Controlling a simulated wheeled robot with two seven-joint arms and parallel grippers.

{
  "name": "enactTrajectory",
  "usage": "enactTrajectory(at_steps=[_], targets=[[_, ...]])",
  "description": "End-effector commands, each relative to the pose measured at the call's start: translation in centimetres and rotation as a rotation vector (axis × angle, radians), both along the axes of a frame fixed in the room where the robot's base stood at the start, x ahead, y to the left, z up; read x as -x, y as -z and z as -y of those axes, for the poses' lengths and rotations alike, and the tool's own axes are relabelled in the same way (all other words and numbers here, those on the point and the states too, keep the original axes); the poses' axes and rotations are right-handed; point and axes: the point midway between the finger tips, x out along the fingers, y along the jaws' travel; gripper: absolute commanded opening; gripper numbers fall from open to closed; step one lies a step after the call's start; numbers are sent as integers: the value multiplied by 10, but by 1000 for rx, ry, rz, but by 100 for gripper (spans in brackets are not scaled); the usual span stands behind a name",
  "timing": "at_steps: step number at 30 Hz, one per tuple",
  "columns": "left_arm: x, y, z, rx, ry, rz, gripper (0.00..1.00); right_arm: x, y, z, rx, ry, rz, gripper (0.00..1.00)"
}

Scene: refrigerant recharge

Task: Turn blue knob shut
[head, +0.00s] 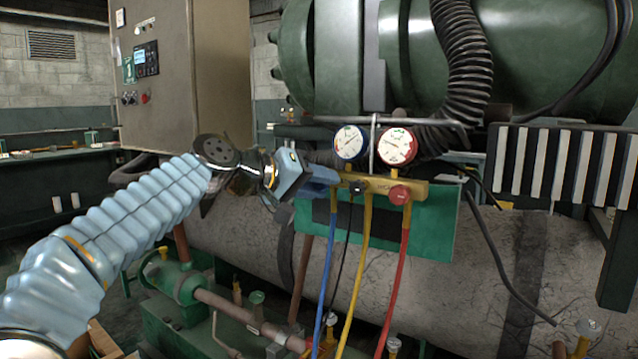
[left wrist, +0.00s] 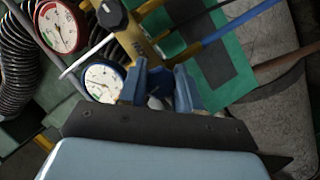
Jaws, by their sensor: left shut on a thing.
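The yellow gauge manifold (head: 380,184) hangs in the middle of the head view, with a blue-rimmed gauge (head: 350,142) and a red-rimmed gauge (head: 397,146) above it. A red knob (head: 399,195) and a small black knob (head: 357,187) face me on its front. My left gripper (head: 322,180) reaches in from the left and is shut at the manifold's left end. The blue knob cannot be made out apart from the blue fingers, which hide that end. In the left wrist view, the fingers (left wrist: 159,92) stand on either side of the manifold's end. My right gripper is out of view.
Blue (head: 327,270), yellow and red hoses hang below the manifold, with a thin black cable among them. A green panel (head: 440,225) and a large grey tank (head: 520,250) are behind. A control cabinet (head: 165,75) stands at the left.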

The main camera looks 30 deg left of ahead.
Motion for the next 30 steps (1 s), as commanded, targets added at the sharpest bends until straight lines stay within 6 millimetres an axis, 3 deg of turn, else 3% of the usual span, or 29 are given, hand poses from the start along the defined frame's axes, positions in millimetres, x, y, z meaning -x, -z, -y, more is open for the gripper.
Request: enactTrajectory(at_steps=[30], targets=[[0,1,0,-911,0,71,3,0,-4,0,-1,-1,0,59]])
